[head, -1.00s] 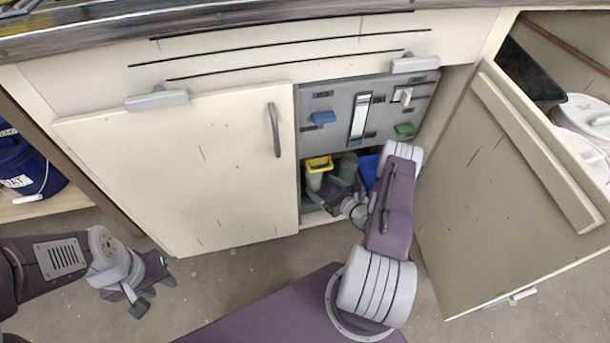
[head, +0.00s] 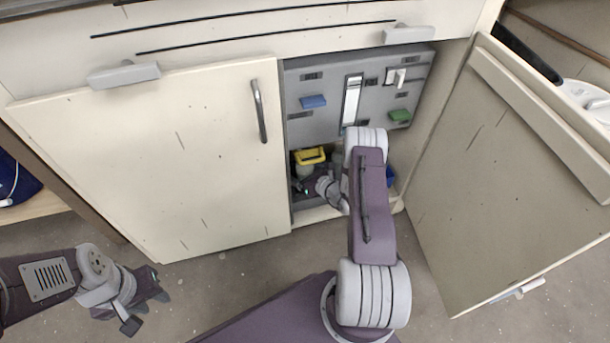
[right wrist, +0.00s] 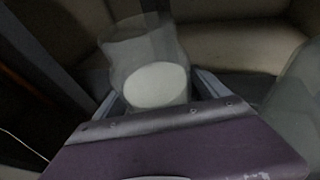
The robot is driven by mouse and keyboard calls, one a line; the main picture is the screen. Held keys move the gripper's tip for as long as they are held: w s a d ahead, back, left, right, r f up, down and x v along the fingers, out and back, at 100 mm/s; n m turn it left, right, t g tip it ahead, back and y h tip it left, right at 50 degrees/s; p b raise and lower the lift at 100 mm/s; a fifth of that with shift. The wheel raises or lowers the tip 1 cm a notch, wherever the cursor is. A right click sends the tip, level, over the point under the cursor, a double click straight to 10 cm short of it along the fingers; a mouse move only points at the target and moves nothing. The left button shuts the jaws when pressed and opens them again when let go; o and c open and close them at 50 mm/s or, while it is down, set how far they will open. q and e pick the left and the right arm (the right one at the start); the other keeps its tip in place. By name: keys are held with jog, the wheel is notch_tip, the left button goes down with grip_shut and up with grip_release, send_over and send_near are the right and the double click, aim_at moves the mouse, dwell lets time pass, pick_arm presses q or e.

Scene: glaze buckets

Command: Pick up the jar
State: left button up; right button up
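A translucent jar (right wrist: 140,50) with a pale round patch inside fills the middle of the right wrist view. The fingers of my right gripper (right wrist: 160,92) stand on either side of it, with a gap at the right finger. In the head view my right gripper (head: 301,185) is low inside the open cabinet, below a yellow-topped pale container (head: 310,156). I cannot tell whether that container is the jar in the wrist view. My forearm hides part of the cabinet. My left gripper (head: 146,308) is open and empty over the floor at lower left.
The cabinet's right door (head: 500,170) stands open and its left door (head: 150,160) is shut. A grey panel (head: 325,100) with blue and green tabs is above the container. Another translucent object (right wrist: 297,95) is at the right in the wrist view. Bare floor lies in front.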

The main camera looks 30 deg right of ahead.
grip_shut()
jog(key=shift+r, duration=0.15)
jog(key=shift+r+p, duration=0.8)
jog(key=shift+p, duration=0.15)
jog(key=s+d+p, duration=0.2)
jog(key=s+p, duration=0.5)
jog(key=s, duration=1)
jog(key=shift+s+d+f+p, duration=0.15)
jog(key=shift+s+d+p, duration=0.15)
jog(key=shift+s+d, duration=0.1)
